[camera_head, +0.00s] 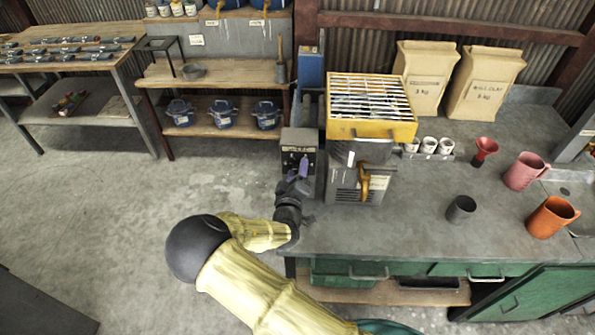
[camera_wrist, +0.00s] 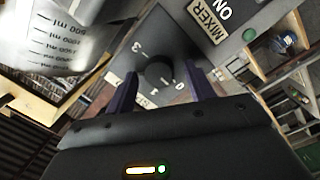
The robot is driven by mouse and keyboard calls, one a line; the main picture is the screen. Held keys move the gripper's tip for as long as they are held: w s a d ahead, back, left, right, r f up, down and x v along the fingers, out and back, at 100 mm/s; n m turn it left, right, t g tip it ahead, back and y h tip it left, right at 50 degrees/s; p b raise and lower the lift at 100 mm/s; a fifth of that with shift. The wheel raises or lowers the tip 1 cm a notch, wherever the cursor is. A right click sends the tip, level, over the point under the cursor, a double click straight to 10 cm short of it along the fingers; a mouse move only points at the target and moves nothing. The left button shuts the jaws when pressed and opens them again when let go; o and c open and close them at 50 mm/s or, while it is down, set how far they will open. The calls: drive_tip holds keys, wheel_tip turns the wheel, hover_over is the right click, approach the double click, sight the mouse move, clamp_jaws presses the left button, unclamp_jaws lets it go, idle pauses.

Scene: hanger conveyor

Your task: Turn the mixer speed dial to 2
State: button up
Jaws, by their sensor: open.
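The mixer control box (camera_head: 299,140) is a grey box at the left end of the workbench in the head view. In the wrist view, its black round speed dial (camera_wrist: 159,71) sits on a dark plate marked 0, 1 and 3. I cannot make out the 2, and the dial's pointer is not clear. My gripper (camera_head: 295,172) is in front of the box. In the wrist view its purple fingers are open, one on each side of the dial, with gaps showing. I cannot tell how deep they reach around it. A MIXER label (camera_wrist: 206,23) is beside the plate.
A machine with a yellow slatted top (camera_head: 370,132) and an orange tap (camera_head: 364,185) stands just right of the box. A dark cup (camera_head: 461,209), a pink jug (camera_head: 525,171) and an orange jug (camera_head: 552,217) stand farther right.

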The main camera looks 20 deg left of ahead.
drive_tip(key=c, duration=1)
drive_tip(key=shift+o, duration=0.2)
